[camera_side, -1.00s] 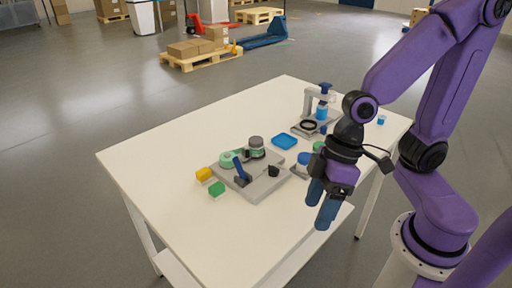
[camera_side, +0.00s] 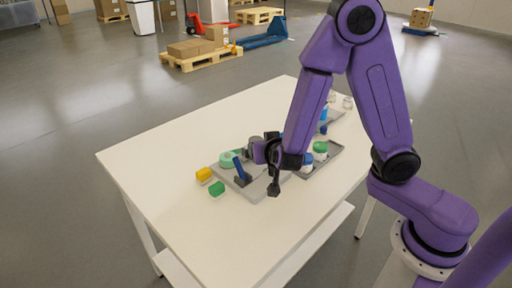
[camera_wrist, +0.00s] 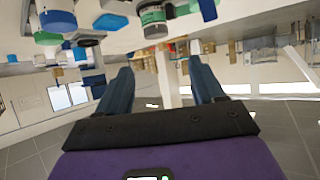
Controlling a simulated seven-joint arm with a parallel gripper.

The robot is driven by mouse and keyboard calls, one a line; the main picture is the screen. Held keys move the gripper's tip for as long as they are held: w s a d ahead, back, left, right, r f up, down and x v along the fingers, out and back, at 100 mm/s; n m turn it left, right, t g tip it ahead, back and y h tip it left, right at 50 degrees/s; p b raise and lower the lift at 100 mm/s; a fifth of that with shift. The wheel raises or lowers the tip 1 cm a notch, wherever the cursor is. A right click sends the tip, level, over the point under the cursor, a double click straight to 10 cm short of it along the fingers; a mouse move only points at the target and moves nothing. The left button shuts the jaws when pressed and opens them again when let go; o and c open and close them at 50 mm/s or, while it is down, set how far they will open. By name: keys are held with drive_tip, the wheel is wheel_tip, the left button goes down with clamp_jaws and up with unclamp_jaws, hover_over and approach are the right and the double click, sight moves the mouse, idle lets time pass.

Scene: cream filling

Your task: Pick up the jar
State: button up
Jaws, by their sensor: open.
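The jar is a short container with a green band, seen in the wrist view (camera_wrist: 153,14) at the top, ahead of and between my fingers and apart from them. In the side view its dark grey lid (camera_side: 254,141) shows beside my wrist, and the rest is mostly hidden. My gripper is open, with its two blue fingers spread in the wrist view (camera_wrist: 160,72) and nothing between their pads. In the side view the gripper points left toward the jar, low over the table, and its fingers are largely hidden behind the wrist.
A grey fixture (camera_side: 262,187) with a blue lever (camera_side: 239,168) and light green ring (camera_side: 228,158) lies under my gripper. A yellow block (camera_side: 203,174) and green block (camera_side: 216,188) sit left. Blue-lidded (camera_side: 307,159) and green-lidded (camera_side: 320,146) containers stand right. The table's front left is clear.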

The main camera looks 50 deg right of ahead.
approach(256, 140)
drive_tip(key=x, duration=0.5)
drive_tip(key=shift+w+a+f, duration=0.1)
drive_tip(key=shift+a+f, duration=0.05)
drive_tip(key=shift+x, duration=2.7)
drive_tip(key=shift+f, duration=0.1)
drive_tip(key=c, duration=0.8)
